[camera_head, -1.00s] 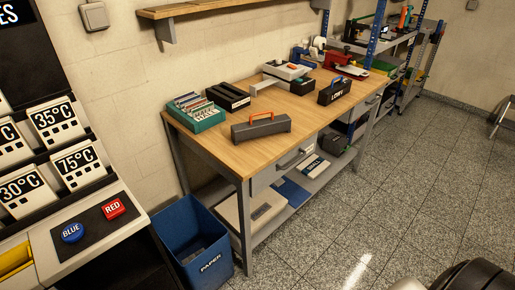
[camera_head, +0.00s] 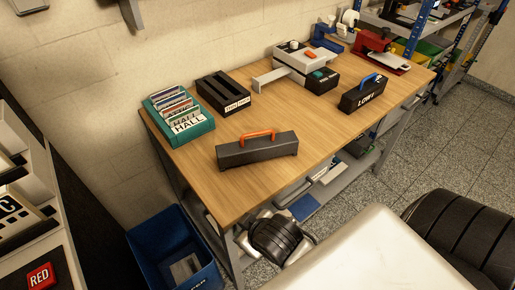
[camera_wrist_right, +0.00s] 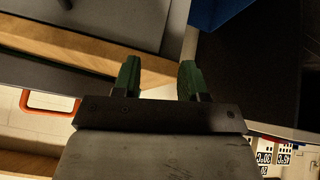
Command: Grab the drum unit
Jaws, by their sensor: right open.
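The drum unit looks to be the long dark grey box with an orange handle (camera_head: 258,150), lying near the front edge of the wooden workbench (camera_head: 200,182). In the right wrist view an orange handle (camera_wrist_right: 48,104) shows at the left, partly hidden. My right gripper (camera_wrist_right: 159,78) has two green fingers, spread apart with nothing between them. The handle is off to the side of the fingers, not between them. My right arm shows at the bottom of the head view, but its fingers cannot be made out there. My left gripper is in neither view.
Behind the drum unit are a teal card box (camera_head: 180,118), a black two-slot holder (camera_head: 222,92) and a grey-white device (camera_head: 298,64). A black box with a blue handle (camera_head: 362,97) stands right. A blue bin (camera_head: 168,240) is below left. Bare bench top surrounds the drum unit.

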